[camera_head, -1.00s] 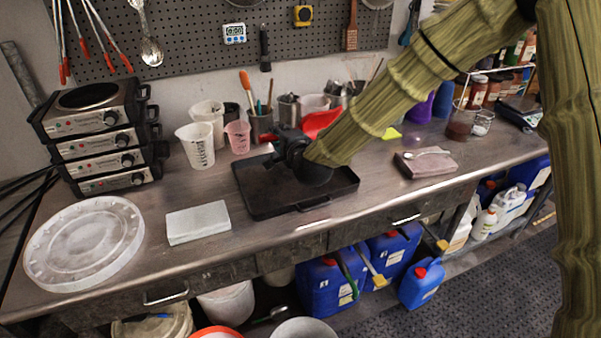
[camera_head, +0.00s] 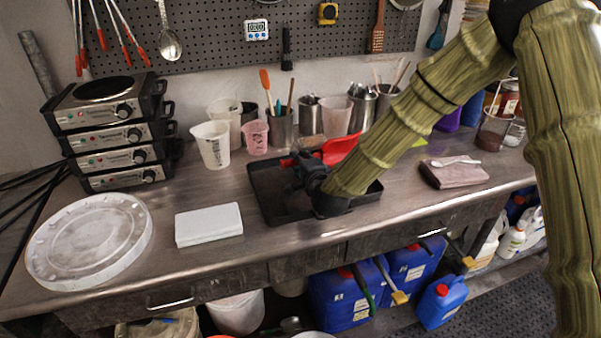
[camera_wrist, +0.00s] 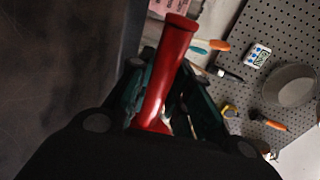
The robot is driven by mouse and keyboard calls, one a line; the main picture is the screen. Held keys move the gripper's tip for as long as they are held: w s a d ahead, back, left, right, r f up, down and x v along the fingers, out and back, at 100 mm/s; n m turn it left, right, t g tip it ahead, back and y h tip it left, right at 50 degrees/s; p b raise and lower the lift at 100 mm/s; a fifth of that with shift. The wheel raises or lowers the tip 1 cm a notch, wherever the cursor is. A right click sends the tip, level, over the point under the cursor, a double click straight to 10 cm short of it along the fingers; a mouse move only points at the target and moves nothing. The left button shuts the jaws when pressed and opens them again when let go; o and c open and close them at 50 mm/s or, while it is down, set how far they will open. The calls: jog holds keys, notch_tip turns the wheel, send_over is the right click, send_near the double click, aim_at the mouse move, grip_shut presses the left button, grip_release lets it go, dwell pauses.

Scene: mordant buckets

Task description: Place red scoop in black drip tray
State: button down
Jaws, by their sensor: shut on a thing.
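The red scoop (camera_head: 338,148) shows in the head view beside and behind my gripper, with part of it hidden by my arm. In the wrist view its red handle (camera_wrist: 168,65) stands between my gripper's fingers (camera_wrist: 165,95), which are shut on it. My gripper (camera_head: 300,168) is low over the black drip tray (camera_head: 268,205) in the head view. The tray lies flat on the metal bench, its right part hidden behind my arm. I cannot tell whether the scoop touches the tray.
A white block (camera_head: 208,225) and a round translucent lid (camera_head: 88,240) lie left of the tray. Beakers (camera_head: 212,145) and tool cups (camera_head: 282,128) stand behind it. Stacked hot plates (camera_head: 115,130) are at the left. A pinkish block (camera_head: 455,172) lies at the right.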

jog(key=shift+a+f+p, duration=0.15)
jog(key=shift+f+p, duration=0.2)
jog(key=shift+f, duration=1.85)
jog(key=shift+f, duration=0.1)
jog(key=shift+f, duration=0.1)
jog(key=c, duration=1.3)
grip_release()
jog(key=shift+r, duration=0.2)
jog(key=b+v, duration=0.2)
jog(key=v, duration=1)
